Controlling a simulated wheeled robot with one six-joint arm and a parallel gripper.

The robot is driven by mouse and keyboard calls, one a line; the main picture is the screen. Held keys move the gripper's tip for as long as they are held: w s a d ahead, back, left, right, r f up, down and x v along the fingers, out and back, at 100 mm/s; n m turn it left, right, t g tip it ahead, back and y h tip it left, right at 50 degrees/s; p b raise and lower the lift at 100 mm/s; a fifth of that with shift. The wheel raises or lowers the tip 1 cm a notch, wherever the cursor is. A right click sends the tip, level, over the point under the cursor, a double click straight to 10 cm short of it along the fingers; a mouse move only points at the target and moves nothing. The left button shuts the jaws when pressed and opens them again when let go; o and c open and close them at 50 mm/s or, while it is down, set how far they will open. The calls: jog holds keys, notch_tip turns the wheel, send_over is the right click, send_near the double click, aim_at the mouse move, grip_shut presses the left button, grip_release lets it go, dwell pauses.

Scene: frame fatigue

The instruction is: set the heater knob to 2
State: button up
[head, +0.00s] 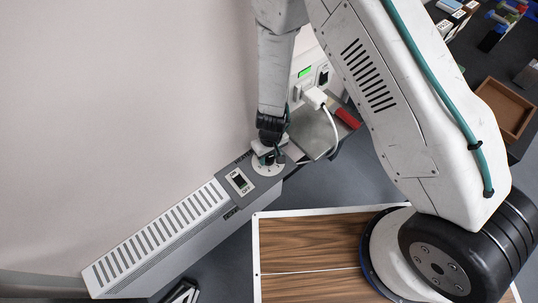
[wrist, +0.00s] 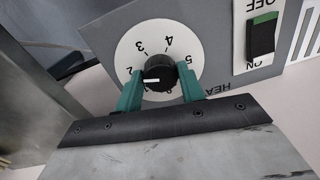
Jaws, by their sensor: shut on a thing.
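The heater knob (wrist: 157,70) is a black round knob on a white dial plate (wrist: 128,48) with printed numbers. Its white pointer line faces left, towards the side with the 2, and looks slightly below that number. My gripper (wrist: 159,80) has its green fingers on either side of the knob, shut on it. The lower numbers are partly hidden behind the fingers. In the head view my gripper (head: 269,156) is over the dial plate (head: 268,171) at the upper right end of the grey and white heater (head: 165,232).
An ON/OFF switch (wrist: 262,38) sits beside the dial. A grey shelf (head: 314,135) with a red-handled item (head: 347,118) and a white plug with cable (head: 315,97) is close to my gripper. A wood-topped surface (head: 310,250) lies below.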

aim_at(270, 156)
jog(key=shift+w, duration=0.1)
jog(key=o, duration=1)
jog(key=shift+d+r, duration=0.2)
jog(key=shift+r, duration=3.7)
